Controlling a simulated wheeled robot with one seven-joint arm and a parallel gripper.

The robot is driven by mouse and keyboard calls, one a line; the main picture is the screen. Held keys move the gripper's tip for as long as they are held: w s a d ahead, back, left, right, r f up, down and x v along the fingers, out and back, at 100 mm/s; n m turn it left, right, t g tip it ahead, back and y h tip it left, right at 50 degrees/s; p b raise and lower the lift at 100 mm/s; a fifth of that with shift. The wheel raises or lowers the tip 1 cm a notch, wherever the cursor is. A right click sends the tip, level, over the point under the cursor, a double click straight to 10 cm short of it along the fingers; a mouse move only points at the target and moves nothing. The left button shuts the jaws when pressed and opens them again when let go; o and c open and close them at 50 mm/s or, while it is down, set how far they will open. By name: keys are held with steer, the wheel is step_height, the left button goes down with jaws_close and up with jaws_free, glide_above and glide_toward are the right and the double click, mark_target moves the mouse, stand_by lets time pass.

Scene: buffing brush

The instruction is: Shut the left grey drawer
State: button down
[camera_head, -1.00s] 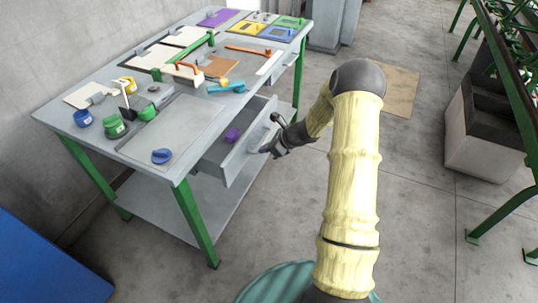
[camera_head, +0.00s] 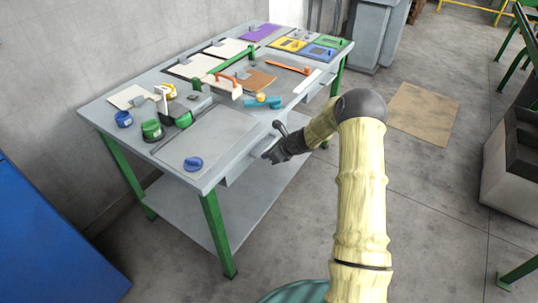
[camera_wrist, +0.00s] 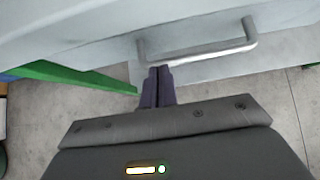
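The left grey drawer (camera_head: 236,171) is under the front edge of the grey workbench, with its front close to the tabletop edge. Its inside is hidden, and I cannot tell if a small gap is left. In the wrist view the pale drawer front (camera_wrist: 205,70) carries a metal bar handle (camera_wrist: 205,57). My gripper (camera_head: 270,156) is at the drawer front, partly hiding it. In the wrist view my gripper's dark fingers (camera_wrist: 160,70) are together, shut and empty, just by the left part of the handle; contact is unclear.
The workbench top (camera_head: 215,135) holds a blue knob (camera_head: 193,163), green and blue round containers, a wooden-handled tool and coloured plates. A green bench leg (camera_head: 219,235) stands at the near corner. A blue cabinet (camera_head: 50,245) is at left.

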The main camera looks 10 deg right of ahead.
steer(key=shift+w+a+r, duration=0.1)
steer(key=shift+a+r, duration=0.05)
steer(key=shift+a, duration=0.1)
steer(key=s+d+f+v, duration=0.1)
steer(key=f+v, duration=0.1)
steer(key=v, duration=1.1)
steer(key=shift+s+d+r, duration=0.2)
steer(key=shift+d+r, duration=0.05)
steer(key=shift+d, duration=0.2)
steer(key=s+a+r+n+g+h+p, duration=0.1)
steer(key=s+a+r+n+h+p, duration=0.2)
steer(key=s+r+n+p, duration=0.3)
steer(key=s+a+r+n+g+h+p, duration=0.2)
steer(key=s+r+n+p, duration=0.4)
steer(key=s+r+n, duration=0.8)
steer(key=s+a+n+h, duration=0.1)
steer(key=s+n, duration=0.5)
steer(key=s, duration=0.1)
steer(key=shift+s+a+r+n+g+h, duration=0.2)
steer(key=shift+s+r+n+g+h, duration=0.1)
steer(key=shift+r, duration=0.05)
